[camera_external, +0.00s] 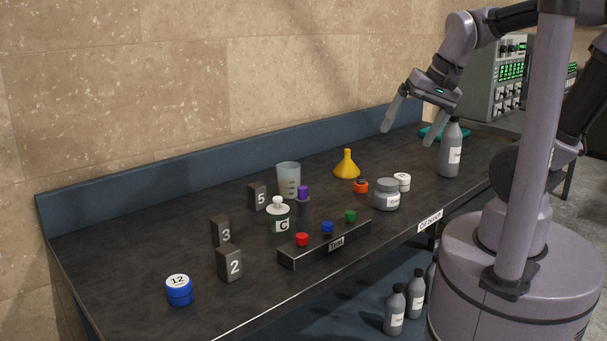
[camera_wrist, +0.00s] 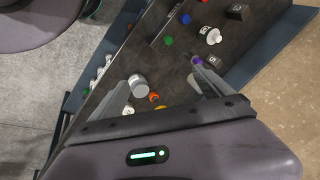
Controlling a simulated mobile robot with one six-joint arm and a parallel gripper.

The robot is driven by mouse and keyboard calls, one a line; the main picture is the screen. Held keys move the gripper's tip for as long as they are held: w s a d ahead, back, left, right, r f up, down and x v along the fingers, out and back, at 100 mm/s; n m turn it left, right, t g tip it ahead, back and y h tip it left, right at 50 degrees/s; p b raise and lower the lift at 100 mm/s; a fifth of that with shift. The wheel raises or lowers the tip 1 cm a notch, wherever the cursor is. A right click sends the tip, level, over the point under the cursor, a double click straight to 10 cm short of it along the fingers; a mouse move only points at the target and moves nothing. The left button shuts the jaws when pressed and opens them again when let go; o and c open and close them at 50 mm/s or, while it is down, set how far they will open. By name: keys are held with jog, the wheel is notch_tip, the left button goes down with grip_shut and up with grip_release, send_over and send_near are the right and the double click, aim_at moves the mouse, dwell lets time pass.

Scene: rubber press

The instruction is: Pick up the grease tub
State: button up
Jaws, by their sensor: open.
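The grease tub (camera_external: 386,194) looks like the squat grey jar with a grey lid and a white label, whose print is too small to read surely. It stands upright near the bench's front edge, and a grey round jar (camera_wrist: 138,86) shows in the wrist view. My gripper (camera_external: 410,131) is open and empty, high above the right part of the bench. It is up and to the right of the tub, apart from it and touching nothing.
Close around the tub are an orange-red small item (camera_external: 361,186), a white round container (camera_external: 402,181) and a yellow funnel (camera_external: 347,165). A tall grey bottle (camera_external: 450,150) stands to the right. A button rail (camera_external: 325,245) lies to the left.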

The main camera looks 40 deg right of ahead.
jog(key=w+d+m+g+h+p, duration=0.1)
jog(key=w+d+m+g+p, duration=0.2)
jog(key=w+d+m, duration=0.45)
jog(key=m+g+p, duration=0.1)
jog(key=m+p, duration=0.1)
send_over(387, 182)
jog(key=a, duration=0.1)
notch_tip(387, 182, down, 5)
jog(key=shift+m+g, duration=0.4)
jog(key=shift+m, duration=0.25)
jog(key=f+b, duration=0.1)
jog(key=f, duration=0.3)
jog(key=f+b, duration=0.2)
jog(key=f, duration=0.3)
jog(key=f+b, duration=0.1)
jog(key=f, duration=0.4)
jog(key=shift+s+d, duration=0.1)
jog(key=shift+d, duration=0.3)
jog(key=f+b, duration=0.1)
jog(key=f, duration=0.2)
jog(key=f+b, duration=0.1)
jog(key=f, duration=0.1)
jog(key=shift+d+f+b, duration=0.3)
jog(key=shift+f+b, duration=0.05)
jog(key=shift+r, duration=0.2)
jog(key=shift+c, duration=0.4)
jog(key=c, duration=1.8)
